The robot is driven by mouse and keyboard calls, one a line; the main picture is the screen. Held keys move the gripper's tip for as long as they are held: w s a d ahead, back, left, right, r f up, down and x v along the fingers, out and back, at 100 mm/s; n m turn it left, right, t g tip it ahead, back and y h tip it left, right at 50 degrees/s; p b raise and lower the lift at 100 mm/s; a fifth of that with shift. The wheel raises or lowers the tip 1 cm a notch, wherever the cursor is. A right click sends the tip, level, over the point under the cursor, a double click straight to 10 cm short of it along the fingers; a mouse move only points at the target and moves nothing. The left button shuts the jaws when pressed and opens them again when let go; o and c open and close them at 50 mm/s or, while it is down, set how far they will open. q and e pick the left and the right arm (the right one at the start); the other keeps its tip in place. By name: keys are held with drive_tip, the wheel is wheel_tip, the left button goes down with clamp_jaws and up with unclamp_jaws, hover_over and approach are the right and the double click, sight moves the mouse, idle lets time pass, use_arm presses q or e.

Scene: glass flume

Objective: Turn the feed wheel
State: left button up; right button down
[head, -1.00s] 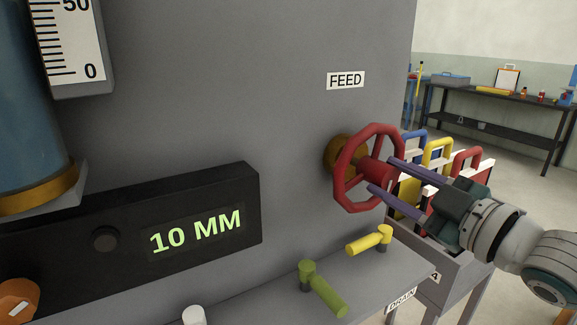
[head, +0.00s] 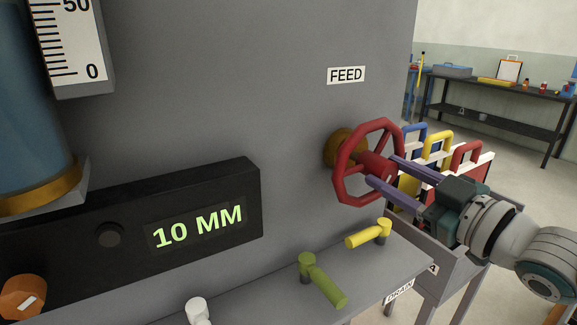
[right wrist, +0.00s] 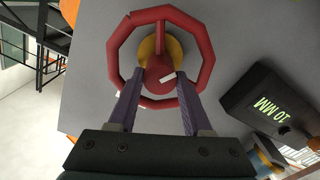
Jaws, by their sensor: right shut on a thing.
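The red feed wheel (head: 341,184) stands on a brass-coloured mount on the grey panel, below the FEED label (head: 346,75). My right gripper (head: 379,170) reaches it from the right, with its two purple fingers on either side of the wheel's hub. In the right wrist view the wheel (right wrist: 111,50) fills the top middle, and the fingers close on its red hub (right wrist: 158,76). The contact itself is partly hidden by the rim. My left gripper is not in view.
A black display (head: 130,215) reads 10 MM. Yellow (head: 366,236) and green (head: 322,280) lever handles stand on the ledge below the wheel. A rack with blue, yellow and red handled plates (head: 468,160) stands close behind my right gripper. A dark bench (head: 500,115) is farther back.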

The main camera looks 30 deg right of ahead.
drive_tip(key=shift+f, duration=0.1)
drive_tip(key=shift+c, duration=1.7)
unclamp_jaws()
drive_tip(key=s, duration=1)
drive_tip(key=shift+d, duration=0.4)
drive_tip(key=shift+w, duration=0.1)
